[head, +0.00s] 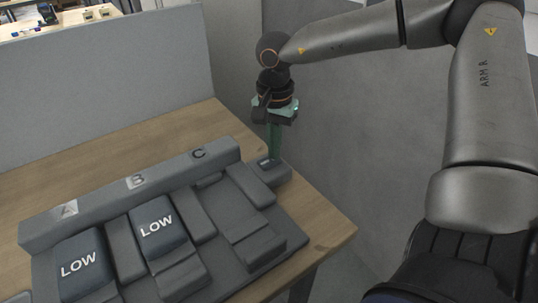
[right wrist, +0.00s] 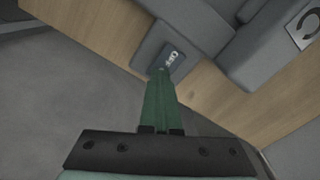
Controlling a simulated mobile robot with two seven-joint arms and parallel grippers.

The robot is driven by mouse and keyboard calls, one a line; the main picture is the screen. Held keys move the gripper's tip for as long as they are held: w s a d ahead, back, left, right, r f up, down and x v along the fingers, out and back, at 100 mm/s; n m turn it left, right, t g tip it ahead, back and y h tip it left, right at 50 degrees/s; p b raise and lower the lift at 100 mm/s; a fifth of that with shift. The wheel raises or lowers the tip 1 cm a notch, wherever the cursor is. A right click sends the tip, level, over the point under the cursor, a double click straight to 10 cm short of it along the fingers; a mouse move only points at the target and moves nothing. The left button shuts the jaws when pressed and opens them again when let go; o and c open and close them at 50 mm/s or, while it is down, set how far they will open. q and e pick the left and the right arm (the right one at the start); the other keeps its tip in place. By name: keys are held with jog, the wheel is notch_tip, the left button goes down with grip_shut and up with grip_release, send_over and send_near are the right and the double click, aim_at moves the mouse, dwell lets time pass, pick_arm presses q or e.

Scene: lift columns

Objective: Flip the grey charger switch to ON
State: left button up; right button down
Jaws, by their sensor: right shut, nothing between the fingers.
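The grey charger switch (head: 270,170) is a small dark grey box at the back right of the table, beside the lift unit. It also shows in the right wrist view (right wrist: 172,62), with a small white marking too small to read surely. My right gripper (head: 275,155) points down with its green fingers shut and empty. In the right wrist view the fingertips (right wrist: 160,72) are at the edge of the box's top; I cannot tell whether they touch it. The fingers hide part of the switch. My left gripper is not in view.
A grey lift unit (head: 135,183) marked A, B and C stands on the wooden table (head: 115,150). Two dark blocks marked LOW (head: 160,228) sit at A and B. A grey partition (head: 110,75) stands behind. The table's right edge is close to the switch.

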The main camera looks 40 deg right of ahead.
jog(key=shift+s, duration=0.1)
jog(key=shift+r+p, duration=2.2)
jog(key=shift+r, duration=1.2)
